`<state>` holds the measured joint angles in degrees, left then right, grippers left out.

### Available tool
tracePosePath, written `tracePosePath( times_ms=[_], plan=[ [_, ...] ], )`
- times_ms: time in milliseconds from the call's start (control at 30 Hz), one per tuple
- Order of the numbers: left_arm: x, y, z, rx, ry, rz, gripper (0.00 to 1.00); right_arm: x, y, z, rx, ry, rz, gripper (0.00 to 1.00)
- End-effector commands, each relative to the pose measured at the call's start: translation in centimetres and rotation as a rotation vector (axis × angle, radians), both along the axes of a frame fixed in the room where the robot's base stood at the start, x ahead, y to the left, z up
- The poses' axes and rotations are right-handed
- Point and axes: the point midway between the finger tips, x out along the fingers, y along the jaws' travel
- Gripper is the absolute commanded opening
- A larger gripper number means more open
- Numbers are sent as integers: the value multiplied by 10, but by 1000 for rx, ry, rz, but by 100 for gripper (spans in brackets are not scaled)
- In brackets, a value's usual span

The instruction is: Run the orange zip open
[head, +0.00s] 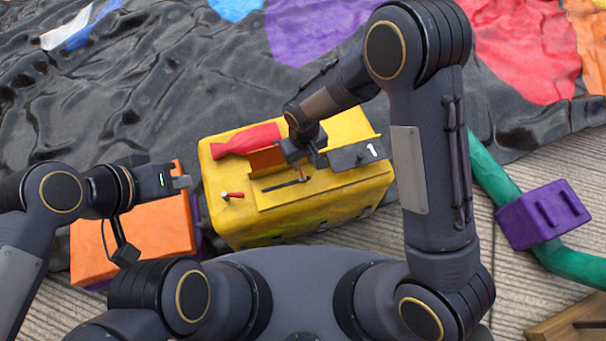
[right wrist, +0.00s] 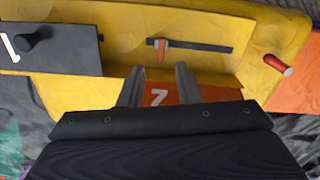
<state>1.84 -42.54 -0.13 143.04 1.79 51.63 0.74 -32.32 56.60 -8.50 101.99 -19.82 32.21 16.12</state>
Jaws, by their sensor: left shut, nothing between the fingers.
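A yellow box (head: 335,205) has a dark slot (head: 277,186) in its top. A small orange tab (head: 302,174) stands in the slot near its right end. In the right wrist view the orange tab (right wrist: 161,50) shows at the left end of the slot (right wrist: 205,47). My right gripper (right wrist: 160,84) is open, its fingers apart beside the slot and over an orange panel marked 2 (right wrist: 160,97). The fingers look clear of the tab. My left gripper (head: 184,182) is shut and empty, left of the yellow box.
A grey plate marked 1 (head: 357,154) sits on the box's right. A red-tipped pin (head: 232,195) stands on its left and a red object (head: 248,140) lies at its back. An orange box (head: 140,240) stands left. A green tube (head: 494,170) with a purple block (head: 543,213) lies right.

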Motion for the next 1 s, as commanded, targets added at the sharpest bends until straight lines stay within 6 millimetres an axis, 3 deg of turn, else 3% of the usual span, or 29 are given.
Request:
tracePosePath(
  times_ms=[533,933,1000],
  plan=[
    [0,0,-23,0,-1,0,0,-2,3,-77,-8,4,12,31],
    [0,0,-25,0,0,0,0,-2,3,-86,-6,3,10,31],
    [0,0,-25,0,0,0,0,-2,3,-86,-6,3,10,24]
  ],
)
